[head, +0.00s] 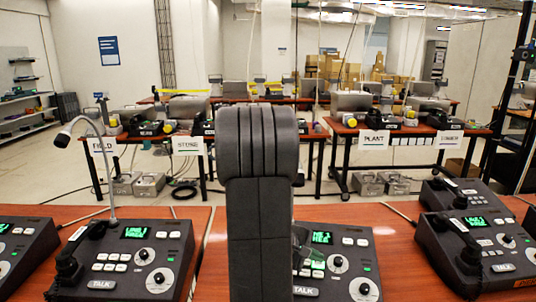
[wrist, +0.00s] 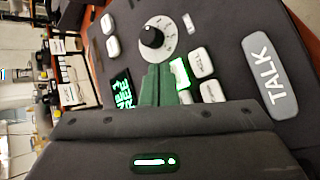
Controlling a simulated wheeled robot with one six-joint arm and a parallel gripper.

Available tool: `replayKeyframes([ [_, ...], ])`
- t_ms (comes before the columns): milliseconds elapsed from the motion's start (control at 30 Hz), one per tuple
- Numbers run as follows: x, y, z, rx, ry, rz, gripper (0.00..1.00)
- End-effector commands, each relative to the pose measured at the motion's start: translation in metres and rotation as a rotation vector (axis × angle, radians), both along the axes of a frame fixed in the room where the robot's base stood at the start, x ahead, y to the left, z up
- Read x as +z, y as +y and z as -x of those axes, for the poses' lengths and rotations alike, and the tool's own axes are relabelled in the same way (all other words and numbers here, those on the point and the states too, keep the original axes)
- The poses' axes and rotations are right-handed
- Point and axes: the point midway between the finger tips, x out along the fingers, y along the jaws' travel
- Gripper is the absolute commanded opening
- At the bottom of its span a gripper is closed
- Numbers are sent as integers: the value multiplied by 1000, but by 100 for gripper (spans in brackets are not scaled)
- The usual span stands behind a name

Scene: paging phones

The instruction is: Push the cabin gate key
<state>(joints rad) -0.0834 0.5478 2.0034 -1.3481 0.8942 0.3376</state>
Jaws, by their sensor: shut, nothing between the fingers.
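The middle paging phone (head: 350,234) stands on the wooden desk, its left part hidden behind my arm. In the wrist view, its panel shows a black dial (wrist: 152,37), a green display (wrist: 122,92), a grey TALK key (wrist: 262,68) and several small pale keys. One key (wrist: 180,73) glows green, right beside my fingers. Key labels are too small or turned to read, so I cannot tell which is the cabin gate key. My gripper (wrist: 157,84) is shut and empty, its fingertips close over the panel by the lit key. I cannot tell whether they touch it.
A left phone (head: 133,255) with a gooseneck microphone (head: 92,150) and a right phone (head: 478,244) flank the middle one. More phones stand at both edges. Tables with signs, such as PLANT (head: 374,140), stand behind across open floor.

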Motion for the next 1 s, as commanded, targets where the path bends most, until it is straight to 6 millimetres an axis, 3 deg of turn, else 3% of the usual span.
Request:
replayKeyframes([
  [600,56,3,14,0,-1,0,0],
  [1000,56,3,15,0,0,0,0],
])
